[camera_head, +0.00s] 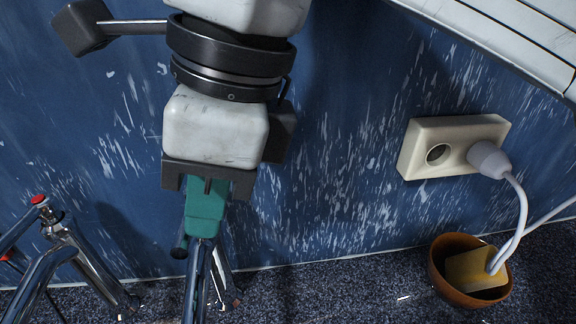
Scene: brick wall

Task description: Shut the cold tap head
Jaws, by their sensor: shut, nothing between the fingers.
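My gripper (204,225) comes down from the top centre, with a white and black body and green fingers that are shut with nothing between them. Chrome tubes (197,285) stand just below the fingertips. A small dark knob (180,249) shows at the lower left of the fingers. I cannot tell whether it belongs to the cold tap head. No blue mark shows, and my gripper hides the top of these tubes. Whether the fingers touch the chrome is unclear. At the far left, a chrome tap with a red-topped head (41,201) stands on splayed tubes, partly cut off.
A worn blue wall (345,150) rises behind. A cream socket (453,146) on the right holds a white plug (489,159). The speckled dark floor (350,290) is mostly clear between the chrome tubes and bowl.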

